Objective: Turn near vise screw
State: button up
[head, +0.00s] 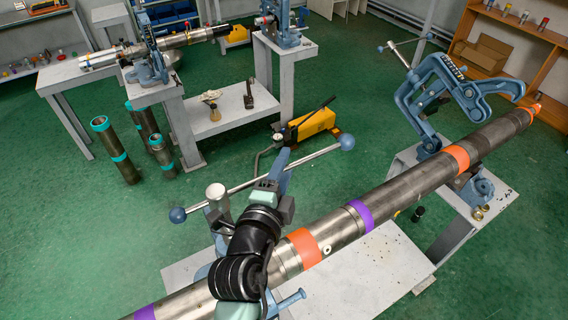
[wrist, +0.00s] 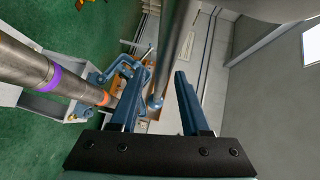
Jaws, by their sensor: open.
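The near vise's screw handle is a long grey bar (head: 314,157) with blue ball ends, one ball (head: 347,142) at upper right and another (head: 178,215) at left. The screw's silver head (head: 216,192) stands beside my arm, above the pipe. My gripper (head: 279,166) is over the bar in the head view, its fingers partly overlapping it. In the wrist view my gripper (wrist: 160,72) is open, with two blue fingers apart. The bar (wrist: 172,50) and a blue ball (wrist: 155,102) appear between them. I cannot tell whether the fingers touch the bar. My arm hides much of the near vise.
A long steel pipe (head: 405,188) with orange and purple bands runs diagonally past my arm. A far vise (head: 440,90) stands open on a white table at right. A yellow pump (head: 312,125) lies on the floor behind the bar.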

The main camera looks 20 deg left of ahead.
grip_shut()
dwell(1.4)
